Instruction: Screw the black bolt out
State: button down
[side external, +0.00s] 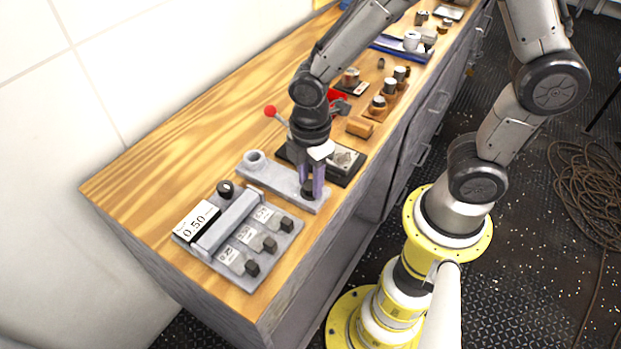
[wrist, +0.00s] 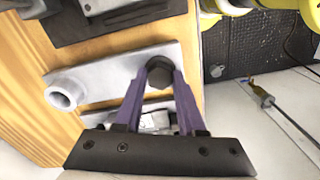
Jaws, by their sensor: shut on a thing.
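The black bolt (wrist: 158,75) has a hexagonal head and stands at one end of a grey plate (wrist: 105,75) with a raised round socket (wrist: 62,95) at its other end. In the side view the bolt (side external: 308,192) is at the plate's near right end, partly hidden by the fingers, and the round socket (side external: 256,160) is empty. My gripper (side external: 312,185) points down with its purple fingers shut on the bolt head. The fingertips (wrist: 160,72) sit either side of the head in the wrist view. How far the bolt is threaded in is hidden.
A grey fixture (side external: 240,240) with a 0.50 display and several black knobs stands in front of the plate. A dark-based device (side external: 340,160) with a red-knobbed lever (side external: 271,111) is close behind my gripper. Wooden blocks and cylinders stand farther back. Bare wood lies left of the plate.

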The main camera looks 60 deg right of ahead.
jog(key=n, duration=0.5)
jog(key=shift+s+f+n, duration=0.15)
jog(key=shift+n, duration=0.15)
jog(key=n, duration=1.2)
jog(key=shift+n, duration=0.3)
jog(key=n, duration=0.5)
jog(key=shift+n, duration=0.3)
jog(key=c, duration=0.5)
grip_release()
